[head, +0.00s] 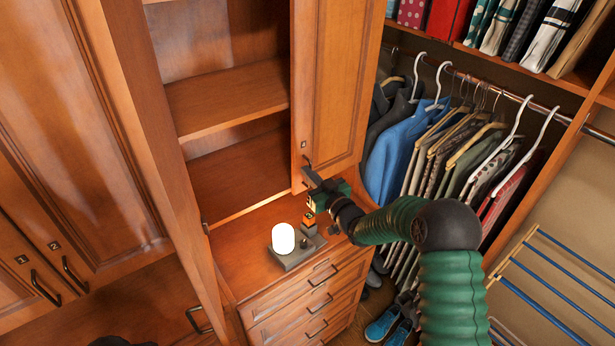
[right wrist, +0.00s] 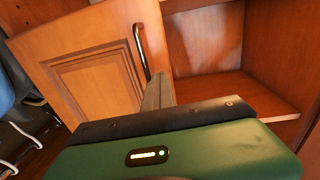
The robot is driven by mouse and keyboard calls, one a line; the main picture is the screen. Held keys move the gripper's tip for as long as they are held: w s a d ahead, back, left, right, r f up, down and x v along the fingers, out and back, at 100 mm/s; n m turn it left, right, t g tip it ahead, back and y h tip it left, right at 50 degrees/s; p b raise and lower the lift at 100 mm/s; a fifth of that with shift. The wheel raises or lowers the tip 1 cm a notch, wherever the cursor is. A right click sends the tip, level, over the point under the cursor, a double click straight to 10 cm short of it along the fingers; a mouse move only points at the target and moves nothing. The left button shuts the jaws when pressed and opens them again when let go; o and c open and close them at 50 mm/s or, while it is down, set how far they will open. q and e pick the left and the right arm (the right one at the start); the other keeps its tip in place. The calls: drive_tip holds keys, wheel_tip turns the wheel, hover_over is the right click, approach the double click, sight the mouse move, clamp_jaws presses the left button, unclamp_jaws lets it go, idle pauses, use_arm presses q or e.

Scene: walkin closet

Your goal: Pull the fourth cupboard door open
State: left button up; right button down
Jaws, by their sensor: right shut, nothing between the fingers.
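A wooden cupboard door (head: 336,85) with a raised panel hangs at the right of a cupboard with its shelves exposed. Its small dark handle (head: 307,162) is near its lower left corner. The door (right wrist: 90,75) and handle (right wrist: 142,50) also show in the right wrist view. My left gripper is not in view.
A neighbouring door (head: 150,150) stands swung out at the left of the open shelves (head: 230,100). A white lamp (head: 283,238) stands on the drawer unit's top, close below my right gripper. Hanging clothes (head: 400,135) are at the right, near my arm.

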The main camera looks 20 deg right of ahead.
drive_tip(key=shift+s+d+r, duration=0.1)
drive_tip(key=shift+s+d, duration=1.25)
drive_tip(key=shift+d, duration=0.25)
drive_tip(key=c, duration=2)
unclamp_jaws()
drive_tip(key=shift+w+a, duration=0.25)
drive_tip(key=o, duration=0.4)
drive_tip(key=shift+a, duration=0.1)
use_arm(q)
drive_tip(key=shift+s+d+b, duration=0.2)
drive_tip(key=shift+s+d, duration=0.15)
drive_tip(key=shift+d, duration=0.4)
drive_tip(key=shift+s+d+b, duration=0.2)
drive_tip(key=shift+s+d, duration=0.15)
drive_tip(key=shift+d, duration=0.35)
use_arm(e)
drive_tip(key=shift+o, duration=0.2)
drive_tip(key=v, duration=1.9)
drive_tip(key=shift+d+f, duration=0.25)
drive_tip(key=shift+f, duration=0.1)
